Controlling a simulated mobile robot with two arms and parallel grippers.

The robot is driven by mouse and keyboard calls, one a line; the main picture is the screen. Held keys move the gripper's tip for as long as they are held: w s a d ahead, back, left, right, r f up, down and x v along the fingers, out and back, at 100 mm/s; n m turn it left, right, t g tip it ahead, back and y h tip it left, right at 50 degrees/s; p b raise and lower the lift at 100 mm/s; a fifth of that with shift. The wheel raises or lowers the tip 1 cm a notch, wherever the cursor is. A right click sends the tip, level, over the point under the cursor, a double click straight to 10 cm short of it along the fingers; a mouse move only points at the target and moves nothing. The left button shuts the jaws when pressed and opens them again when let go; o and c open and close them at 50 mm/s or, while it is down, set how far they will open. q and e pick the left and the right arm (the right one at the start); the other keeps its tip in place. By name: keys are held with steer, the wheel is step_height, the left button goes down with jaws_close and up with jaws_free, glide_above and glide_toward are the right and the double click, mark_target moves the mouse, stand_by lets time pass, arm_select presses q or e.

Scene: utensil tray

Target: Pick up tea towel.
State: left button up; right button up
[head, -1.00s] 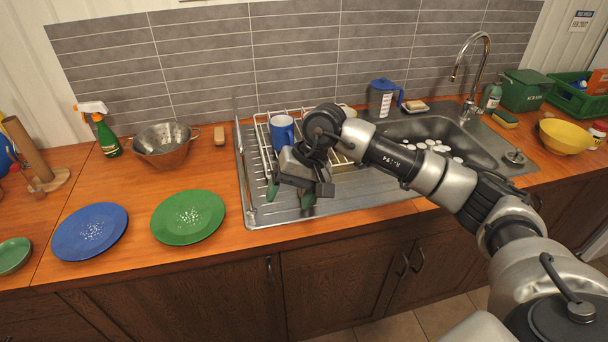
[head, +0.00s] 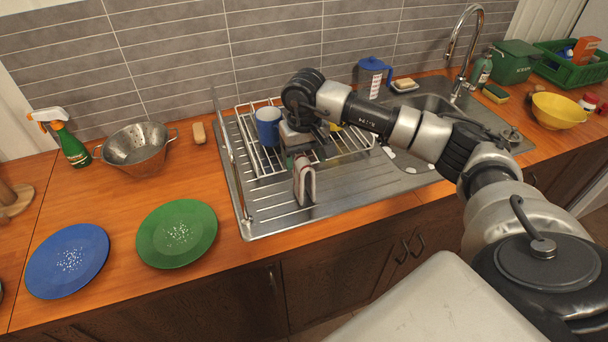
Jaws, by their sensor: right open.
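A small folded cloth, white with reddish and dark edges, which looks like the tea towel (head: 304,183), stands upright at the front of the steel drainer, near its middle. My right gripper (head: 299,158) is open, pointing down just behind and above the cloth's top end. Its fingers are partly hidden, and I cannot tell whether they touch the cloth. My left gripper is not in view.
The dish rack (head: 254,160) with a blue mug (head: 268,127) stands close to my right gripper. A green plate (head: 177,233), a blue plate (head: 68,261) and a colander (head: 137,150) are on the left counter. The drainer's front left (head: 265,205) is clear.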

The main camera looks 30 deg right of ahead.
mark_target(304, 180)
steer(key=shift+w+f, duration=0.1)
steer(key=shift+f, duration=0.2)
steer(key=f+p, duration=0.2)
steer(key=f, duration=0.2)
steer(key=shift+w+d+f+p, duration=0.2)
steer(key=shift+w+d+p, duration=0.05)
steer(key=shift+w+p, duration=0.15)
steer(key=shift+s+f, duration=0.1)
steer(key=shift+f, duration=0.3)
steer(key=shift+c, duration=0.4)
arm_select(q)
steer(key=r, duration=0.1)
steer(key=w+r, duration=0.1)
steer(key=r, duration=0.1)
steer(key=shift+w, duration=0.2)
arm_select(e)
steer(key=c, duration=0.9)
